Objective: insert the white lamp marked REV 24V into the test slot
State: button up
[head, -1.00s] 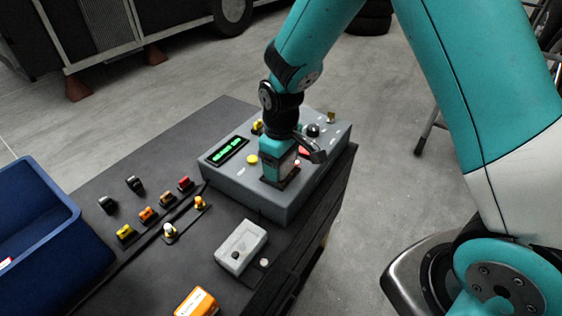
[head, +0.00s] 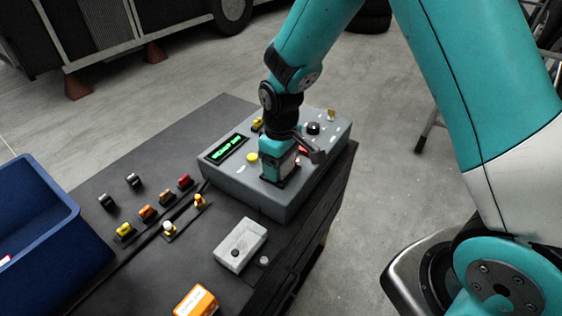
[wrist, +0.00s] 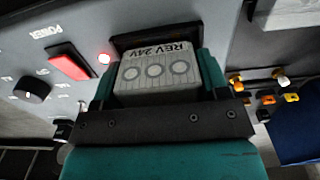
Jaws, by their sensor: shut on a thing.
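The white lamp marked REV 24V (wrist: 157,76) shows in the wrist view, with three round lenses and its lettering facing the camera. My gripper (wrist: 160,88) is shut on it, one teal finger on each side. In the head view my gripper (head: 279,168) points down onto the grey test box. The test slot (wrist: 150,41) has a dark frame, partly visible beyond the lamp. The lamp is at the slot; my fingers hide its lower part, so I cannot tell how deep it sits.
On the bench are a small grey box (head: 241,245), an orange box (head: 197,301), several coloured parts and a blue bin (head: 60,230).

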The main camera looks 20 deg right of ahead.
jog(key=shift+r+p, duration=0.4)
jog(key=shift+r, duration=0.05)
jog(key=shift+f, duration=0.65)
dwell(1.2)
jog(key=o, duration=0.7)
notch_tip(320, 180, up, 11)
jog(key=p, duration=0.8)
jog(key=shift+f, duration=0.1)
